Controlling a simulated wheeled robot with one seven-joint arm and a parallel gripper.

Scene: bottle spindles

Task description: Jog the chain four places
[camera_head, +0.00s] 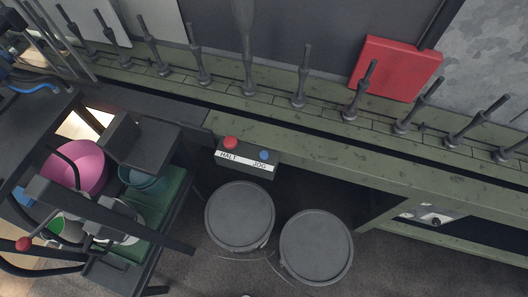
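The chain (271,98) runs along a green rail from upper left to lower right. Several dark upright spindles (301,76) stand on it at even spacing. A small dark control box (247,171) hangs at the rail's near edge. It bears a red button (231,143) above the label HALT and a smaller blue button (264,155) above the label JOG. I cannot make out my gripper anywhere in this view. Nothing touches either button.
Two round dark lidded drums or stools (240,216) (316,246) stand on the floor below the box. A dark-framed cart at left holds a pink bowl (76,167) and other vessels. A red panel (395,68) stands behind the chain. The space before the box looks clear.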

